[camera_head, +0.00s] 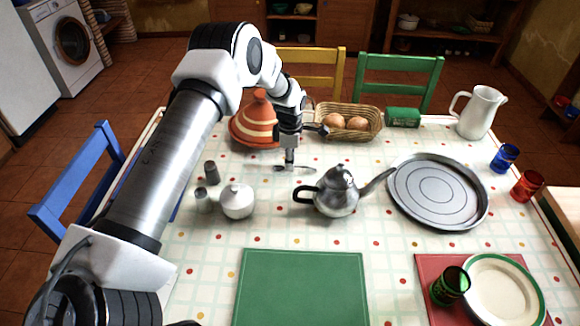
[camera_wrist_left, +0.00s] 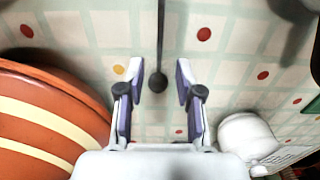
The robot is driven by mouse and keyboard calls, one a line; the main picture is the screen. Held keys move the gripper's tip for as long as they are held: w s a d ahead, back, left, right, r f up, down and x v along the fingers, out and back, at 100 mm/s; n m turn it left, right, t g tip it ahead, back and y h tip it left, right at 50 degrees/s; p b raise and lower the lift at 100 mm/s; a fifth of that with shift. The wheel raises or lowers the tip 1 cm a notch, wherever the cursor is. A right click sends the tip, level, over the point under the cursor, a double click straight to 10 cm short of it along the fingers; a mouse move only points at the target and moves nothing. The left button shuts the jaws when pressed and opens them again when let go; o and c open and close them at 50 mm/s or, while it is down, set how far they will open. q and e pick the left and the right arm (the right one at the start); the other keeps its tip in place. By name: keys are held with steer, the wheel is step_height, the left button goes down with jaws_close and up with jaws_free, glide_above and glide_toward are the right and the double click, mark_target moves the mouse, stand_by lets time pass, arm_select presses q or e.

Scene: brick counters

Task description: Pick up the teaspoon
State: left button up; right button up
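The teaspoon (camera_head: 306,169) lies on the patterned tablecloth, small and thin in the head view. In the left wrist view the teaspoon (camera_wrist_left: 160,45) is a dark thin shaft running up to the top edge, with a rounded end between the fingertips. My left gripper (camera_head: 289,163) points down over it, beyond the teapot. In the wrist view the left gripper (camera_wrist_left: 157,82) is open, one finger on either side of the spoon, with nothing held. Its exact height above the cloth is hard to tell. My right gripper is not in view.
A striped tagine (camera_head: 256,123) stands close left of the gripper, a metal teapot (camera_head: 338,195) nearer me to its right. A white sugar bowl (camera_head: 237,203) and shakers (camera_head: 211,172) are at left. A bread basket (camera_head: 349,122) lies behind; a round tray (camera_head: 437,194) is right.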

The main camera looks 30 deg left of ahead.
arm_select(q)
step_height(320, 180, down, 2)
steer(key=shift+w, duration=0.15)
jaws_close()
steer(key=shift+r, duration=0.15)
